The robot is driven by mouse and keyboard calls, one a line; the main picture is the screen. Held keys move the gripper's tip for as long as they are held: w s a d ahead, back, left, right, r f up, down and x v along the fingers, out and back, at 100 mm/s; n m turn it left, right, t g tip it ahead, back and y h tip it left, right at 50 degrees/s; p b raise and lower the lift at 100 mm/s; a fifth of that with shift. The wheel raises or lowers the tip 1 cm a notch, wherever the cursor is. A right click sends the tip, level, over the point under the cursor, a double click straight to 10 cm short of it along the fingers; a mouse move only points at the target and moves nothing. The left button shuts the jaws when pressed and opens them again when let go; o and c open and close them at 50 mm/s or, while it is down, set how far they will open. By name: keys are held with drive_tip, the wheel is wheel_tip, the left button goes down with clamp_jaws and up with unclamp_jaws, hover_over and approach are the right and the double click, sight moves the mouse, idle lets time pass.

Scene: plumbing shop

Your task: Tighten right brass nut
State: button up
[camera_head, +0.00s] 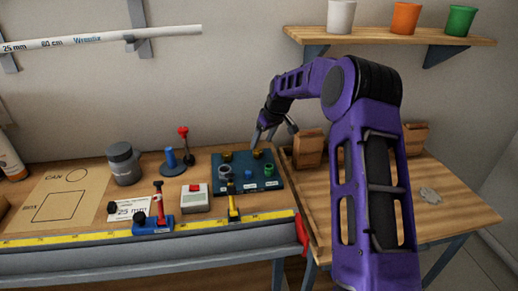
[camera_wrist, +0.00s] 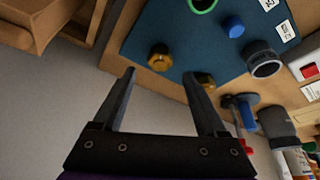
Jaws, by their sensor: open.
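The right brass nut (camera_head: 258,154) sits at the back right of a dark teal board (camera_head: 276,186) on the bench. In the wrist view this nut (camera_wrist: 159,57) shows as a round gold knob, just beyond and between the fingertips. My gripper (camera_head: 263,141) is over the back edge of the board, near the right nut. Its fingers stand apart with nothing between them in the wrist view (camera_wrist: 160,76). The left brass nut (camera_head: 227,155) is also on the board; in the wrist view one finger partly hides it (camera_wrist: 205,80).
The board also carries a grey ring (camera_head: 225,172), a blue peg (camera_head: 248,174) and a green ring (camera_head: 269,170). A yellow-handled tool (camera_head: 233,205) lies in front. A red-knobbed stand (camera_head: 184,145) is to the left.

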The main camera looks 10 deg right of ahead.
sight(258, 150)
drive_tip(key=x, duration=0.5)
clamp_jaws()
idle(0.3)
